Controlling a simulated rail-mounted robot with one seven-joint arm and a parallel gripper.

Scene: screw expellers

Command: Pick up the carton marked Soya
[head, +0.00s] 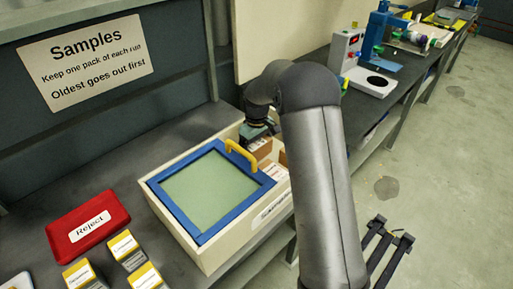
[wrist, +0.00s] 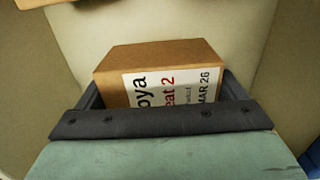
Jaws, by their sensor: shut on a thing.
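The brown carton (wrist: 160,58) has a white label reading "oya", with "eat 2" and "MAR 26" below, so its first letter is hidden; it fits Soya. My gripper (wrist: 162,95) is shut on this carton, with a dark finger at each side of it. In the head view my gripper (head: 258,131) is at the far end of the cream box (head: 212,258), beside the yellow handle. Brown cartons (head: 262,150) show in the box's open part below it. My arm hides part of the box, and I cannot tell there which carton is held.
A blue-framed lid (head: 163,184) with a yellow handle (head: 240,155) covers the near part of the box. A red Reject tray (head: 88,222) and several yellow-topped packs (head: 123,246) are on the bench at left. Another brown edge (wrist: 40,3) shows in the wrist view.

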